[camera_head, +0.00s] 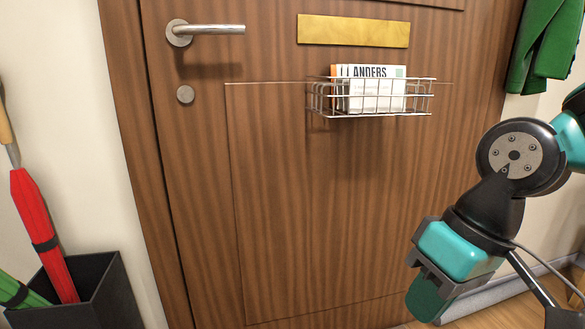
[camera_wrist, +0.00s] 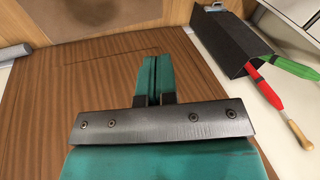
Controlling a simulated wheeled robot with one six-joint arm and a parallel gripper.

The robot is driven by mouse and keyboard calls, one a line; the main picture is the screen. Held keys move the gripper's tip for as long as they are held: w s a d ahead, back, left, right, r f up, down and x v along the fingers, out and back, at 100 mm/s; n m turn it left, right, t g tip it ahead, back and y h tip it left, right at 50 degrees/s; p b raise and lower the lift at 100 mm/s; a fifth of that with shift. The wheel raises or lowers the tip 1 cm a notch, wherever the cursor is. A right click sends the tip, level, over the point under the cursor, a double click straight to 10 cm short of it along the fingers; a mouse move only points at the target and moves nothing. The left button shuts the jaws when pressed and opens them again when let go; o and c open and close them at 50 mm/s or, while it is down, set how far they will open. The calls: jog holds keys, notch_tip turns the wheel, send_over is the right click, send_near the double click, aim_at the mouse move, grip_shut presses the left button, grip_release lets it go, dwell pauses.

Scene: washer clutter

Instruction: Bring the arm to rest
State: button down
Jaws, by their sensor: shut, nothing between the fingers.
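My arm stands at the right of the head view, bent in front of the wooden door (camera_head: 290,200). Only part of my gripper shows there, low at the right, and its fingertips cannot be made out. In the wrist view my gripper (camera_wrist: 152,62) has its two teal fingers together with nothing between them. The door (camera_wrist: 110,75) lies beyond the fingers in that view. I cannot tell the exact gap between the gripper and the door.
A wire basket (camera_head: 425,97) with books (camera_head: 376,90) hangs on the door. A metal handle (camera_head: 210,29) is at the upper left. A black umbrella stand (camera_head: 100,290) with a red umbrella (camera_head: 42,230) is at the lower left. A green garment (camera_head: 543,45) hangs at the upper right.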

jog(key=s+r+n+p, duration=0.1)
jog(key=s+n, duration=0.1)
jog(key=s, duration=0.5)
notch_tip(320, 180, up, 38)
jog(key=p, duration=3.8)
jog(key=shift+w, duration=0.45)
